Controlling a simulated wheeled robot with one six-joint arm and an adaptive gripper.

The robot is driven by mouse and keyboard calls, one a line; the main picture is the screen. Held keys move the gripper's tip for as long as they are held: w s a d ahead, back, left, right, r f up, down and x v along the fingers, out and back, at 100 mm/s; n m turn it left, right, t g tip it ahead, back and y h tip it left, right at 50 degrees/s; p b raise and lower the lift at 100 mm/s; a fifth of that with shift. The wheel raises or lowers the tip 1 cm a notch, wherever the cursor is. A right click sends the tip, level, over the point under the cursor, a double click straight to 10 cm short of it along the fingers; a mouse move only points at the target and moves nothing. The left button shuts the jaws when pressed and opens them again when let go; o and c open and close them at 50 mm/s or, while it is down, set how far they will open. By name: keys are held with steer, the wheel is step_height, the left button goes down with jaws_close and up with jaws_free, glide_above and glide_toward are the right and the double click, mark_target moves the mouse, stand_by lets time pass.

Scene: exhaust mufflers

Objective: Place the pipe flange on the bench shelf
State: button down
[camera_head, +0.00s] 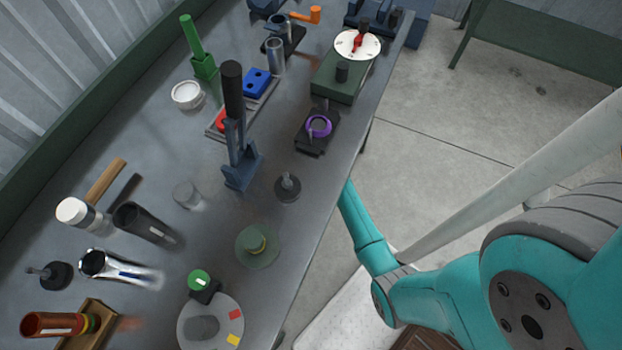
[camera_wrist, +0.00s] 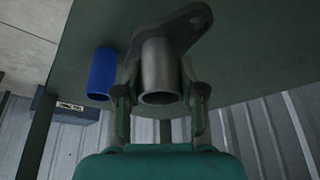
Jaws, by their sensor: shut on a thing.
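The pipe flange (camera_wrist: 160,66) is in the wrist view, a grey metal tube with a dark flat plate that has a bolt hole. My gripper (camera_wrist: 161,93) is shut on its tube, one finger on each side. The green bench shelf (camera_wrist: 240,70) fills much of that view behind the flange. I cannot tell whether the flange touches the shelf. In the head view my arm reaches down past the bench's right edge, and the bench top hides my gripper and the flange.
A blue cylinder (camera_wrist: 102,73) is on the shelf surface beside the flange. A dark labelled box (camera_wrist: 66,107) and a corrugated wall (camera_wrist: 268,130) show beyond. The bench top (camera_head: 325,215) holds a toggle press (camera_head: 240,150), a hammer (camera_head: 78,212) and several mufflers and fixtures.

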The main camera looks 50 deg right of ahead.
steer(key=shift+f, duration=3.15)
steer(key=shift+f, duration=0.1)
steer(key=c, duration=0.7)
jaws_free()
